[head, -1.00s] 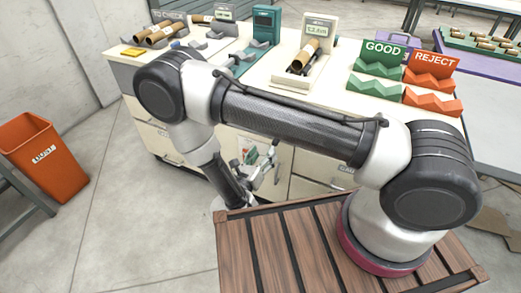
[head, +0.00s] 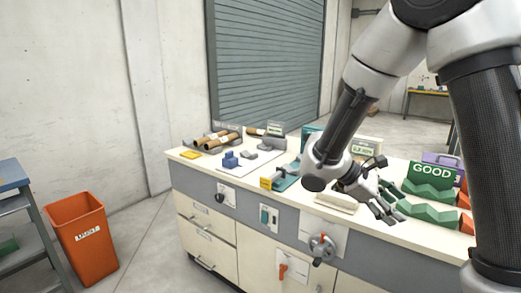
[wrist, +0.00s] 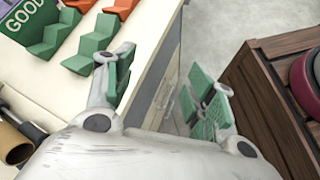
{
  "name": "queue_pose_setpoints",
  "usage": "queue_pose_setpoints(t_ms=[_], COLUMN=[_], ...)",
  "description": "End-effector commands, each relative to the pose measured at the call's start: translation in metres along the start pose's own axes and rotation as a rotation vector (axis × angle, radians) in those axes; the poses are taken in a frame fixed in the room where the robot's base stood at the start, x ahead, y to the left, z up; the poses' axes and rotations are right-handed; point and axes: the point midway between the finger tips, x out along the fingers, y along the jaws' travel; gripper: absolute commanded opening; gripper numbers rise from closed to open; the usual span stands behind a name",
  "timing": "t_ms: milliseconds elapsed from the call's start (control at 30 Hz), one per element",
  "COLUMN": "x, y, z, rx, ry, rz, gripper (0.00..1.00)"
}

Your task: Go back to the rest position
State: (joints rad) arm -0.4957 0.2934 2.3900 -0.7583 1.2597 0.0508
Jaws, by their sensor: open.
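My gripper (head: 383,193) is at the end of my arm, over the front right part of the bench top in the head view. In the wrist view its two green-padded fingers (wrist: 165,92) are spread apart, with nothing between them. They lie across the bench's front edge, with the drawer front and floor seen below. The green zigzag GOOD rack (head: 428,212) stands just right of the gripper in the head view. It also shows at the upper left of the wrist view (wrist: 50,38). My forearm hides part of the bench top.
The bench (head: 290,205) carries cardboard tubes (head: 215,140), a blue fixture (head: 231,160) and a display unit (head: 363,149). A handwheel (head: 322,247) sticks out of its front. An orange bin (head: 84,240) stands at the left. A dark wooden slatted top (wrist: 275,85) lies right in the wrist view.

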Motion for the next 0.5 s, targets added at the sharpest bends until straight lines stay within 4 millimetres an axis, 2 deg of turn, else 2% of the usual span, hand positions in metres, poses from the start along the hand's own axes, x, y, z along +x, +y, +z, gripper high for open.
queue_pose_setpoints(t_ms=[33, 200, 400, 500], x=[0.002, 0.008, 0.001, -0.006], y=[-0.002, -0.023, -0.052, -0.066], z=[0.022, 0.080, 0.128, 0.146], rx=[0.083, 0.353, 0.674, 0.822], ry=[0.058, 0.259, 0.527, 0.660], rz=[-0.064, -0.275, -0.470, -0.540], gripper=[0.55, 0.55, 0.55, 0.55])
